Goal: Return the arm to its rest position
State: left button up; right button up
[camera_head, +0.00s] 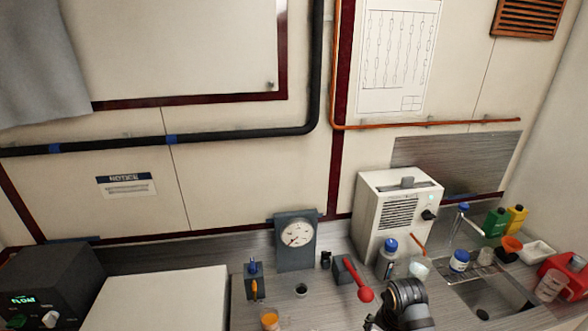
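A black jointed part of my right arm (405,298) shows at the bottom edge, right of the middle, in front of the counter. A small dark piece at its lower left may belong to my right gripper. The frame cuts it off, so I cannot see whether it is open or shut, or whether it holds anything. My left arm and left gripper are not in view.
Close by stand a red-knobbed lever device (352,275), a dial gauge (297,235), a white vented machine (395,215) and blue-capped bottles. A sink (490,295) and a red container (562,275) are at right.

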jog(key=s+a+r+n+t, duration=0.1)
jog(key=s+r+n+t, duration=0.15)
jog(key=s+n, duration=0.85)
jog(key=s+d+f+b, duration=0.1)
jog(key=f+b, duration=0.2)
jog(key=f, duration=0.9)
jog(key=s+d+f+g+b, duration=0.1)
jog(key=s+f+b, duration=0.1)
jog(key=f, duration=0.9)
jog(key=s+d+f+b, duration=0.1)
jog(key=f+b, duration=0.2)
jog(key=f, duration=0.9)
jog(key=s+f+m+g+b, duration=0.1)
jog(key=s+f+b, duration=0.4)
jog(key=s+f, duration=1.3)
notch_tip(320, 180, down, 3)
jog(key=shift+s+d+f, duration=0.1)
jog(key=shift+s+d, duration=0.05)
jog(key=shift+d, duration=0.2)
